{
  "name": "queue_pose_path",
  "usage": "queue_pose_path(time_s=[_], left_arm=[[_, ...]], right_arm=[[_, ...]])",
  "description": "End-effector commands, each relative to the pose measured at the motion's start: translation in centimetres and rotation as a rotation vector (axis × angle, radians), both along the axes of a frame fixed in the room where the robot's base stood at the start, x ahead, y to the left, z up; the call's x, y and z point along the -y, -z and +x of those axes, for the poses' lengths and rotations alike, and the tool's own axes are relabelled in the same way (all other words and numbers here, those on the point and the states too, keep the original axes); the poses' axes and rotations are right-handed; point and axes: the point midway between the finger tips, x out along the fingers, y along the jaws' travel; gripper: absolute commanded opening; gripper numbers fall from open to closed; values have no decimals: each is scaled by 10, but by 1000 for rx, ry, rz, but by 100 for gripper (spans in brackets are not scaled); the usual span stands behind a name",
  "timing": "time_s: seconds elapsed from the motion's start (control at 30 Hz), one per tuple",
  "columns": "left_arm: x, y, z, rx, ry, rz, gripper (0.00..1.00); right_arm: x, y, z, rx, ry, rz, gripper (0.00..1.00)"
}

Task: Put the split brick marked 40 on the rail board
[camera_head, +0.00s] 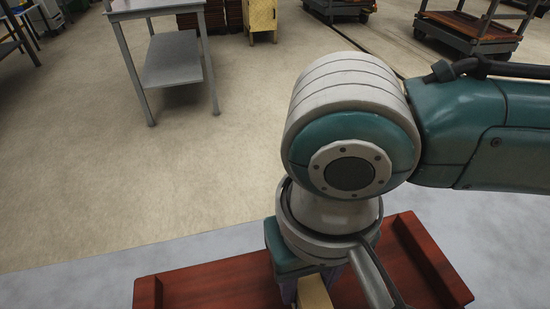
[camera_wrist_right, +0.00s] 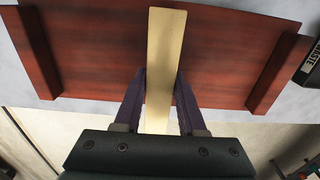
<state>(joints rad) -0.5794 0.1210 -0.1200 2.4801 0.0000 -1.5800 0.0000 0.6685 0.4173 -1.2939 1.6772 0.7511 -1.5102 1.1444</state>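The split brick is a long, pale yellow bar (camera_wrist_right: 166,40), and its near end shows in the head view (camera_head: 314,293). My right gripper (camera_wrist_right: 162,80) has one dark finger against each side of the bar; it also shows in the head view (camera_head: 311,284). The mark 40 cannot be seen. The rail board (camera_head: 215,284) is red-brown wood with a raised rail at each side. In the right wrist view the bar lies over the board (camera_wrist_right: 100,50), between the two rails. I cannot tell whether it touches the board. My left gripper is not in view.
The board lies on a grey surface (camera_head: 480,235). A dark box with letters like WASTE (camera_wrist_right: 312,68) stands beside the board in the right wrist view. Further off are a grey metal table (camera_head: 172,60) and a cart (camera_head: 468,38). The floor between is clear.

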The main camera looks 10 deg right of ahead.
Motion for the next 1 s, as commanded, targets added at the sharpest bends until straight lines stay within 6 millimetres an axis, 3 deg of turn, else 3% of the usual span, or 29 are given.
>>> queue_pose_path(time_s=[0.23,0.57,1.0], left_arm=[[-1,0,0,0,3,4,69],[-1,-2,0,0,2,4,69],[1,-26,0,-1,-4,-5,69]], right_arm=[[0,-1,0,0,0,0,67],[0,-8,0,1,-1,2,67],[-1,-100,1,3,-2,2,67]])
